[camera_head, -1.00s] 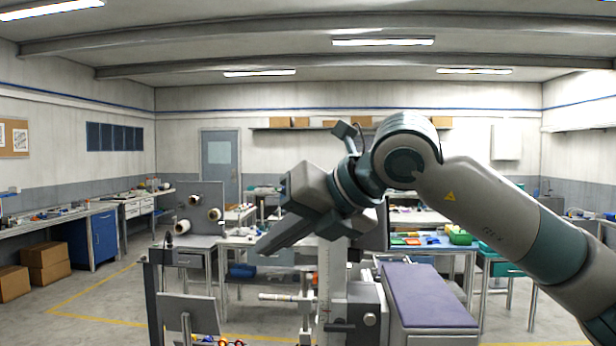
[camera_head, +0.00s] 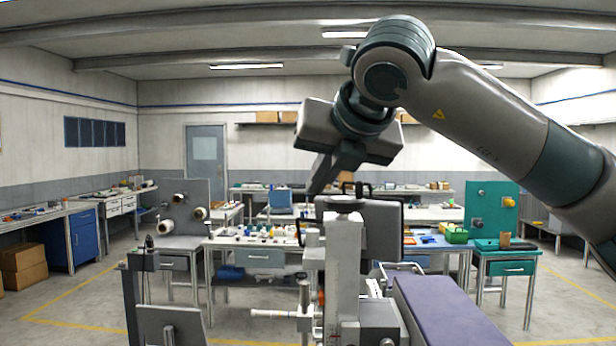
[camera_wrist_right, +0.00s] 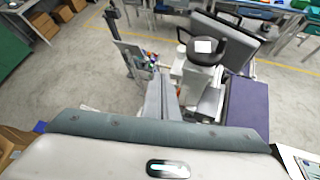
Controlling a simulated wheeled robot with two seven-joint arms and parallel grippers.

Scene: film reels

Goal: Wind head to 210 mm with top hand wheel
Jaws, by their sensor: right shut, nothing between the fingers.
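The machine's pale upright column (camera_head: 344,275) stands in the middle of the head view. The dark top hand wheel (camera_head: 345,203) sits on its upper end, with small upright dark handles. In the right wrist view it is a black round wheel (camera_wrist_right: 208,52) with a white patch near its middle. My right gripper (camera_head: 316,190) is shut and empty, pointing down just above and left of the wheel, seemingly apart from it. Its fingers (camera_wrist_right: 163,88) point toward the machine in the wrist view. The millimetre reading is too small to read. My left gripper is out of view.
A purple padded top (camera_head: 440,310) lies right of the column, and a dark panel (camera_head: 385,230) stands behind it. A thin post with a sideways rod (camera_head: 280,314) is close left. Benches with reels and parts stand behind.

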